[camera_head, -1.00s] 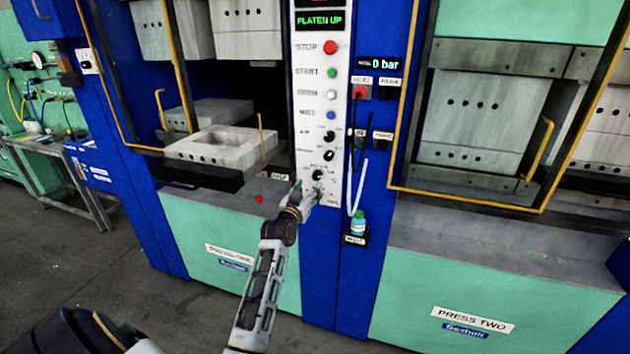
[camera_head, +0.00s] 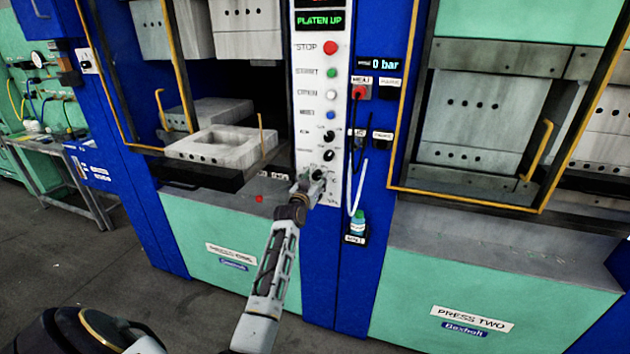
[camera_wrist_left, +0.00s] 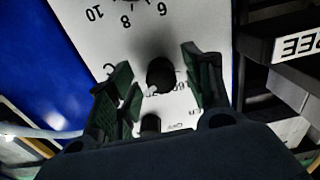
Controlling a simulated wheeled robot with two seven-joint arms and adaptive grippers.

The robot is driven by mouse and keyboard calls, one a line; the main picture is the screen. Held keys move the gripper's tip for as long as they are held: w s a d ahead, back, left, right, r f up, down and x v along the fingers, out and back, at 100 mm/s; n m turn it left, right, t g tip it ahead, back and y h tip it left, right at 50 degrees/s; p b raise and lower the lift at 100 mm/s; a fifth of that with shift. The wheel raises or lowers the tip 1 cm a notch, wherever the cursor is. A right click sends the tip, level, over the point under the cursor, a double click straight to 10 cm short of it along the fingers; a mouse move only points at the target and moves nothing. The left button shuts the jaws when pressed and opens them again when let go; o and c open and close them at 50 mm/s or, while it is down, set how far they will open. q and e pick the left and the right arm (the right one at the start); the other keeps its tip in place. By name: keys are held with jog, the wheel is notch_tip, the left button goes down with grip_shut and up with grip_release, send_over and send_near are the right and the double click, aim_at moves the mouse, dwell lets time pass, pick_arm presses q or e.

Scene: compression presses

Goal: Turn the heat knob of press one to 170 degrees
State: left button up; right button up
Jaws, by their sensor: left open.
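Press one's white control panel (camera_head: 312,100) stands upright in the middle of the head view, with several black knobs down its lower part. My left gripper (camera_head: 314,183) is open at the low end of this column, at a black knob (camera_head: 318,174) it partly hides. In the left wrist view that round black knob (camera_wrist_left: 160,73) lies between the spread fingers of my left gripper (camera_wrist_left: 160,85), with a gap on both sides. A printed scale beside it seems to read 160. Its pointer direction is too dark to read. My right gripper is not in view.
A smaller dark knob or button (camera_wrist_left: 150,123) sits close by in the wrist view. Press one's open platen with a grey mould (camera_head: 222,145) is left of the panel. Press two (camera_head: 470,320) stands further right.

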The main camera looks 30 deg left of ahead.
pick_arm(q)
jog(key=shift+w, duration=0.1)
jog(key=c, duration=1)
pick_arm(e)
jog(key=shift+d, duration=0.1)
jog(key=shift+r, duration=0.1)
